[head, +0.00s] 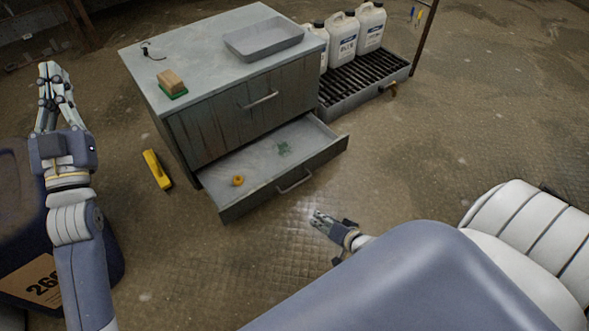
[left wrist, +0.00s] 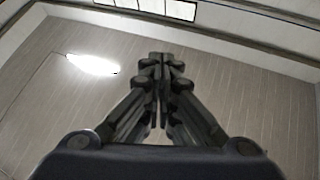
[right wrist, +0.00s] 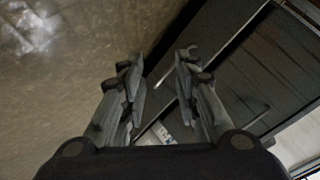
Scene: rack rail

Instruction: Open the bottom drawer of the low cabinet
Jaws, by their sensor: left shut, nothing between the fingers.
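The low cabinet (head: 215,110) is grey and weathered, with a pale top. Its bottom drawer (head: 265,165) is pulled out, showing a yellow ring (head: 238,180) and a green patch inside. The drawer's bar handle (head: 295,182) is on its front. My right gripper (head: 318,218) is in front of the drawer, apart from the handle; in the right wrist view (right wrist: 160,65) its fingers are spread with nothing gripped. My left gripper (head: 49,68) is raised at the left, away from the cabinet. The left wrist view (left wrist: 161,60) shows its fingertips together and empty.
A grey tray (head: 263,40) and a sponge-like block (head: 171,82) sit on the cabinet top. White jugs (head: 343,40) stand on a black grate (head: 365,78) beside it. A yellow object (head: 157,170) lies on the floor. A dark blue drum (head: 100,245) is at lower left.

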